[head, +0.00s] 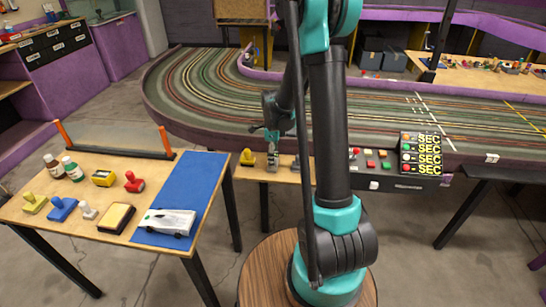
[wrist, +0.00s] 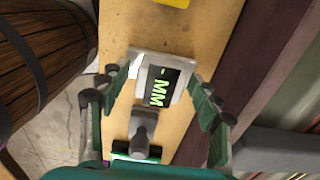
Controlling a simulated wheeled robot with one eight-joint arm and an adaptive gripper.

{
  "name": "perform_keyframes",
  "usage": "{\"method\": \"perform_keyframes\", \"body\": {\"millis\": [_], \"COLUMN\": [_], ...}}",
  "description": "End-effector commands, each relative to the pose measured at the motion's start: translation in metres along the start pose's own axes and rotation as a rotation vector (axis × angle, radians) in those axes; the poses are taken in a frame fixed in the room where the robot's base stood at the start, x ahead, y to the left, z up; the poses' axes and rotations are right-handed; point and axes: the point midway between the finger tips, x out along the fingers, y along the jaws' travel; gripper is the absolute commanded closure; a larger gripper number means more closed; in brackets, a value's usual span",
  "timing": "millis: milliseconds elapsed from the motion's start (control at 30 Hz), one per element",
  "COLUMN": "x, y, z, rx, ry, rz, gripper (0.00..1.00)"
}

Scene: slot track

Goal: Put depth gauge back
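The depth gauge (wrist: 158,80), a pale grey block with a dark display reading "- MM" in green, stands on the narrow wooden shelf beside the track. In the head view the gauge (head: 272,158) is a small grey upright shape. My gripper (wrist: 160,88) is open, with one green-and-grey finger on each side of the gauge and visible gaps between. In the head view my gripper (head: 271,135) is just above the gauge. I cannot tell how far the fingertips reach down beside it.
A grey-knobbed tool (wrist: 144,127) with a dark and green base stands close to the gauge. A yellow object (head: 248,157) sits on its other side. The slot track (head: 210,85) runs behind. A side table (head: 120,165) holds a blue mat (head: 190,180) and white car (head: 166,222).

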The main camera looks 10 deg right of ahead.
Motion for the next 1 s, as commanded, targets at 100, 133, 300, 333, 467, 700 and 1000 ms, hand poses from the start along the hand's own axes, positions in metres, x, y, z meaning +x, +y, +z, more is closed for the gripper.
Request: {"method": "perform_keyframes", "body": {"millis": [100, 133, 300, 333, 467, 700, 1000], "x": [0.000, 0.000, -0.007, -0.010, -0.029, -0.077, -0.117], "y": [0.000, 0.000, 0.000, 0.000, 0.001, 0.001, 0.000], "z": [0.000, 0.000, 0.000, 0.000, 0.000, 0.000, 0.000], "rx": [0.000, 0.000, 0.000, 0.000, 0.000, 0.000, 0.000], "ry": [0.000, 0.000, 0.000, 0.000, 0.000, 0.000, 0.000], "rz": [0.000, 0.000, 0.000, 0.000, 0.000, 0.000, 0.000], "gripper": [0.37, 0.37, 0.37, 0.37, 0.37, 0.37, 0.37]}}
